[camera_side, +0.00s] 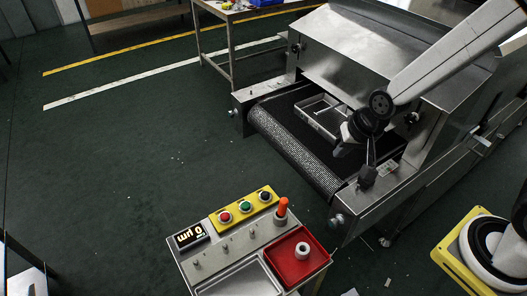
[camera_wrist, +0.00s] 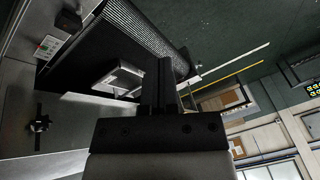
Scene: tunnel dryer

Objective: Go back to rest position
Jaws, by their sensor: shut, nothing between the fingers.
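My gripper (camera_side: 343,151) hangs at the end of my arm above the right part of the dryer's dark belt (camera_side: 283,112) in the side view. In the wrist view its black fingers (camera_wrist: 165,62) are together, with nothing held between them. A metal tray (camera_side: 307,108) lies on the belt, to the left of my gripper and apart from it in the side view. It also shows in the wrist view (camera_wrist: 113,76), left of the fingers. My wrist hides part of the belt behind it.
A dark knob (camera_side: 367,178) stands on the dryer's side frame, close below my wrist. The dryer's metal hood (camera_side: 360,45) rises behind. A control stand (camera_side: 228,243) with coloured buttons and a red tray (camera_side: 290,270) is in front. Open floor lies left.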

